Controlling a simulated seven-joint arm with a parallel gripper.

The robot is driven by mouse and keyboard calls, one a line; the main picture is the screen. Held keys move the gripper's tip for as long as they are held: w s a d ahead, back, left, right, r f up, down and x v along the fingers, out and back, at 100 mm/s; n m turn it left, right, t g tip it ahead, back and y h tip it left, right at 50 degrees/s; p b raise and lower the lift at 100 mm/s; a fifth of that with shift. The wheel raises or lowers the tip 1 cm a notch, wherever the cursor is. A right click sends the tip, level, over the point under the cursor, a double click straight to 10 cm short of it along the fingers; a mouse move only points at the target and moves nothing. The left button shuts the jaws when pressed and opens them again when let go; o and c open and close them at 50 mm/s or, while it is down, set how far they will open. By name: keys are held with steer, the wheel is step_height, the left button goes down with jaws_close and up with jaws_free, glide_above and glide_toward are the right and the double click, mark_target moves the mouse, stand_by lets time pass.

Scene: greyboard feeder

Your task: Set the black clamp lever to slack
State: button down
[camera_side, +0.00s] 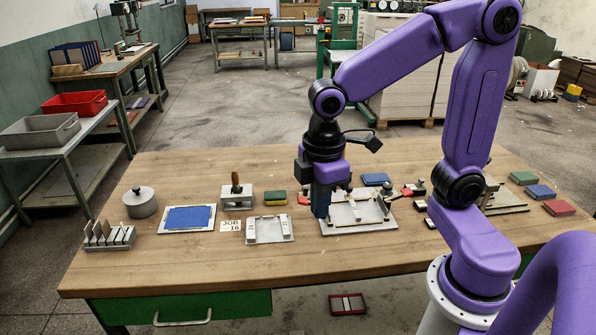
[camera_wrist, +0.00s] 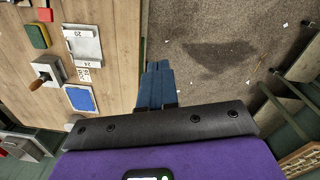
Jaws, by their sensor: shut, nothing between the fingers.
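A pale fixture plate (camera_side: 345,227) with raised rails and small posts lies on the bench, right of centre in the side view. Small dark and red-tipped parts (camera_side: 413,190) sit at its right; which of them is the black clamp lever I cannot tell at this size. My gripper (camera_side: 320,208) points down at the left edge of the fixture, its blue fingers shut and empty. Whether they touch the plate is unclear. In the wrist view the shut blue fingers (camera_wrist: 158,75) show against the floor past the bench edge. The fixture and lever are not visible there.
A light grey holder (camera_side: 269,230), a green-yellow block (camera_side: 275,198), a wooden-handled block (camera_side: 236,197) and a blue pad on a white board (camera_side: 188,218) stand left of my gripper. Coloured blocks (camera_side: 541,191) lie far right. The bench's front strip (camera_side: 240,268) is clear.

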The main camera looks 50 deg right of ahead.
steer(key=w+d+f, duration=0.1)
steer(key=w+d, duration=0.2)
steer(key=w, duration=0.7)
steer(key=w+d, duration=0.3)
steer(key=w, duration=0.7)
steer(key=w+d+f, duration=0.3)
steer(key=w+d, duration=0.2)
steer(key=d, duration=0.4)
steer(key=w+d+f+g+h, duration=0.1)
steer(key=w+d+f, duration=0.1)
steer(key=w+d, duration=0.4)
steer(key=d, duration=0.4)
steer(key=shift+d+f+m, duration=0.25)
steer(key=shift+f+m, duration=0.05)
steer(key=shift+f, duration=0.1)
steer(key=shift+f, duration=0.1)
steer(key=d+f, duration=0.1)
steer(key=f, duration=0.2)
steer(key=s+d+f, duration=0.1)
steer(key=f, duration=0.3)
steer(key=s+d+f, duration=0.1)
steer(key=f, duration=0.3)
steer(key=shift+d+f, duration=0.1)
steer(key=shift+d, duration=0.05)
steer(key=shift+s+d+f, duration=0.25)
steer(key=shift+d+f, duration=0.05)
steer(key=shift+d, duration=0.15)
